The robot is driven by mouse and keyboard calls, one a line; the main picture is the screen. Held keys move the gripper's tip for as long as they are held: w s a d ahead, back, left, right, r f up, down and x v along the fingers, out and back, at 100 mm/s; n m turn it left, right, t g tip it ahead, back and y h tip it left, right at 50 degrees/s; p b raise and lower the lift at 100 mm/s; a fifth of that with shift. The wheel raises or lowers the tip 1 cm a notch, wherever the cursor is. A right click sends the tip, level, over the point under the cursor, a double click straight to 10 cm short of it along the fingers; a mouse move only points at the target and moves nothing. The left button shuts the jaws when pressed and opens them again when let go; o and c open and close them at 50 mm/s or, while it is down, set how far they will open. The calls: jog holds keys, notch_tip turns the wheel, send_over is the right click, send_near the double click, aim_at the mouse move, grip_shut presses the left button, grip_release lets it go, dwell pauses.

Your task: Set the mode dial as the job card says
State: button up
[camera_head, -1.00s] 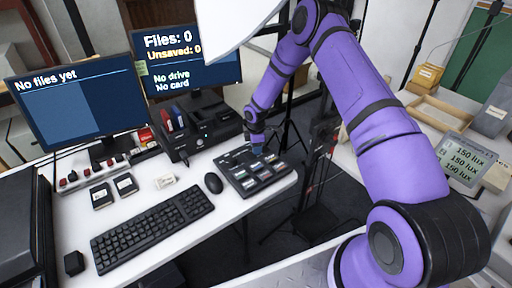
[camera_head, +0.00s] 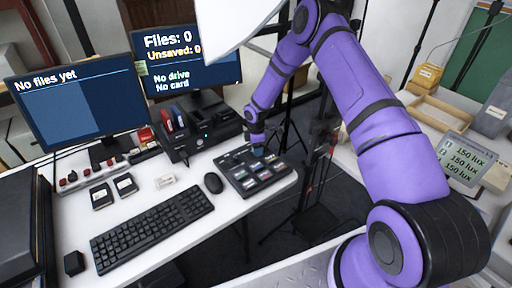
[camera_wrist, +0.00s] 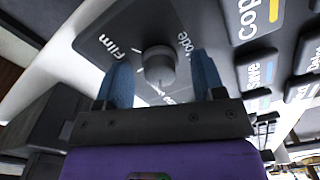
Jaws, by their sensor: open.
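The mode dial (camera_wrist: 158,64) is a grey round knob on a dark control panel (camera_head: 262,181), with the words "Film" and "Mode" printed beside it in the wrist view. Another label near the dial is partly hidden. My gripper (camera_wrist: 163,80) is open, with its two blue fingers on either side of the dial. I cannot tell whether the fingers touch it. In the head view my gripper (camera_head: 257,149) is at the back edge of the panel and hides the dial. I cannot pick out a readable job card.
The panel's labelled keys (camera_wrist: 262,72) lie right of the dial in the wrist view. A keyboard (camera_head: 150,228), mouse (camera_head: 213,183) and black drive box (camera_head: 205,133) stand near the panel. Two monitors (camera_head: 82,100) are behind. The desk ends just right of the panel.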

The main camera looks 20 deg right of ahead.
notch_tip(320, 180, up, 11)
jog(key=shift+f, duration=0.15)
dwell(0.7)
